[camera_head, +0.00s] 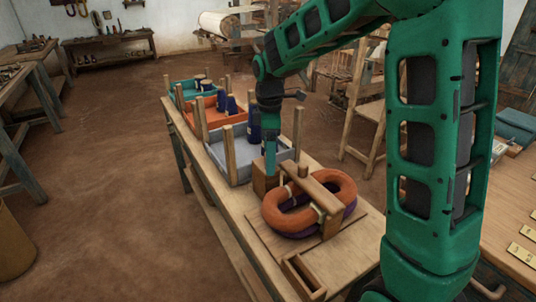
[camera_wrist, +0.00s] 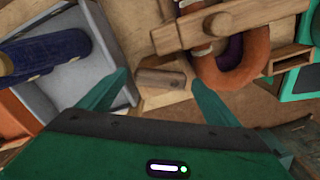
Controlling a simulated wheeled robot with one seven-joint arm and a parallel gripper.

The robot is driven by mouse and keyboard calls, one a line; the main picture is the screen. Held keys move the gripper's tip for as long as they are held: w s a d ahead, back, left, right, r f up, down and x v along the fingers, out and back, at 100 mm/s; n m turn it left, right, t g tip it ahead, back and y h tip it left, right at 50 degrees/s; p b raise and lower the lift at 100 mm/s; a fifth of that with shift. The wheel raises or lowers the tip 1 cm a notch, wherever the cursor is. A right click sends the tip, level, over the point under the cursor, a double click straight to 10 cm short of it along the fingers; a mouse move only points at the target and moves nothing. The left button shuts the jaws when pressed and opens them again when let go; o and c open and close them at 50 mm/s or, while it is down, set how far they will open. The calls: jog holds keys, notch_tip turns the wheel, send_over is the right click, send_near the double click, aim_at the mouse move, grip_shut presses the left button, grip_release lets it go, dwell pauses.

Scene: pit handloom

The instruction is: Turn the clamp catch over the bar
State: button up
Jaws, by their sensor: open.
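The clamp's wooden bar (camera_head: 323,193) lies across an orange hank (camera_head: 347,187) with a purple hank under it; a round knob stands up from it. In the wrist view the bar (camera_wrist: 235,22) crosses the top right. The clamp catch seems to be the short wooden piece (camera_wrist: 160,78) on a block, beside the bar's end and not over it. My gripper (camera_head: 270,165) is at the wooden block (camera_head: 262,183) at the bar's far end. In the wrist view my open gripper (camera_wrist: 160,79) has one finger on each side of the catch, with gaps; contact is unclear.
A grey tray (camera_head: 216,157) with dark blue bobbins stands close behind my gripper; orange (camera_head: 192,132) and teal (camera_head: 177,98) trays stand farther back. A small open wooden box (camera_head: 303,277) is at the bench's near end. A wooden chair frame (camera_head: 357,125) stands to the right.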

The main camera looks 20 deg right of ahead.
jog(key=shift+f, duration=0.15)
jog(key=c, duration=1.1)
jog(key=shift+o, duration=0.2)
jog(key=shift+d+m, duration=0.1)
jog(key=shift+m, duration=0.2)
jog(key=m, duration=0.4)
jog(key=shift+s+d+m, duration=0.15)
jog(key=shift+d+m, duration=0.25)
jog(key=m, duration=0.3)
jog(key=shift+s+d+m, duration=0.25)
jog(key=shift+m, duration=0.05)
jog(key=shift+s+r+m, duration=0.1)
jog(key=shift+s+m, duration=0.05)
jog(key=shift+m, duration=0.65)
jog(key=shift+s+r+m, duration=0.1)
jog(key=shift+m, duration=0.7)
jog(key=shift+d, duration=0.1)
